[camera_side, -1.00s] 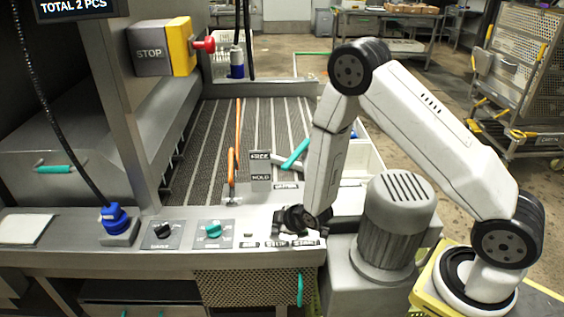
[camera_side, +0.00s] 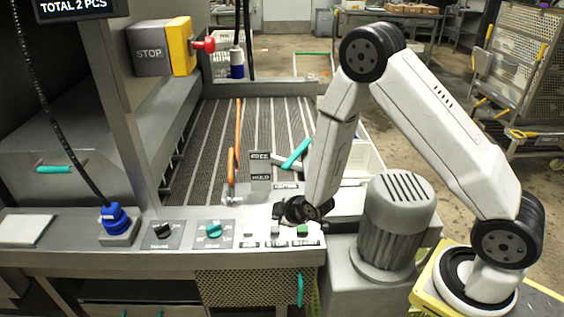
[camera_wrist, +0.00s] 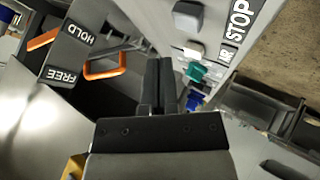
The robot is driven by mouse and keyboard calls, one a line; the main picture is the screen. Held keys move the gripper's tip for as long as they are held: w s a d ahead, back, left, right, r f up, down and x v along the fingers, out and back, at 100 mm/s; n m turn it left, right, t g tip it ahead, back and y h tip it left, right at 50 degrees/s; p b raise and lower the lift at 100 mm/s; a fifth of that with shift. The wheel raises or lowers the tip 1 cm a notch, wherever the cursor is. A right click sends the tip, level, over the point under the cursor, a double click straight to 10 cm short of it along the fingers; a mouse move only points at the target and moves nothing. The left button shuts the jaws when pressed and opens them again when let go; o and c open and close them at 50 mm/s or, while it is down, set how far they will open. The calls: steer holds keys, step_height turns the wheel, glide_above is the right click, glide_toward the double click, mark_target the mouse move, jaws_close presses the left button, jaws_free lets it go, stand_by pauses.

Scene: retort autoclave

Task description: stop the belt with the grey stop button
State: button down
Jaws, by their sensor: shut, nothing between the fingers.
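The grey stop button (camera_side: 277,231) sits on the front control panel, between a small pale button (camera_side: 248,234) and a green button (camera_side: 303,231). In the wrist view the grey button (camera_wrist: 187,16) shows at the top, beside the STOP label (camera_wrist: 238,20). My gripper (camera_side: 279,211) is just above and behind the button row, apart from the stop button. Its fingers (camera_wrist: 159,75) are together and empty. The slatted belt (camera_side: 200,150) lies behind the panel. Whether it moves cannot be told.
A black knob (camera_side: 163,231), a teal knob (camera_side: 213,230) and a blue knob (camera_side: 113,216) stand left on the panel. An orange lever (camera_side: 231,170) rises beside the FREE/HOLD plate (camera_side: 260,165). A red emergency button (camera_side: 204,44) is at upper left. A grey motor (camera_side: 397,225) stands right.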

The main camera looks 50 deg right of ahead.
mark_target(278, 230)
steer(key=shift+r, duration=1.6)
steer(key=shift+s+r+m+g, duration=0.3)
steer(key=shift+s+r+m, duration=0.1)
steer(key=shift+r, duration=0.2)
steer(key=s+r+m+g, duration=0.3)
steer(key=s+r, duration=0.2)
steer(key=s, duration=0.3)
steer(key=s+r+m+g, duration=0.3)
steer(key=s+r+m, duration=0.1)
steer(key=s, duration=0.3)
steer(key=shift+s+d+r+m, duration=0.25)
steer(key=shift+s+r+m, duration=0.05)
steer(key=shift+s+r, duration=0.1)
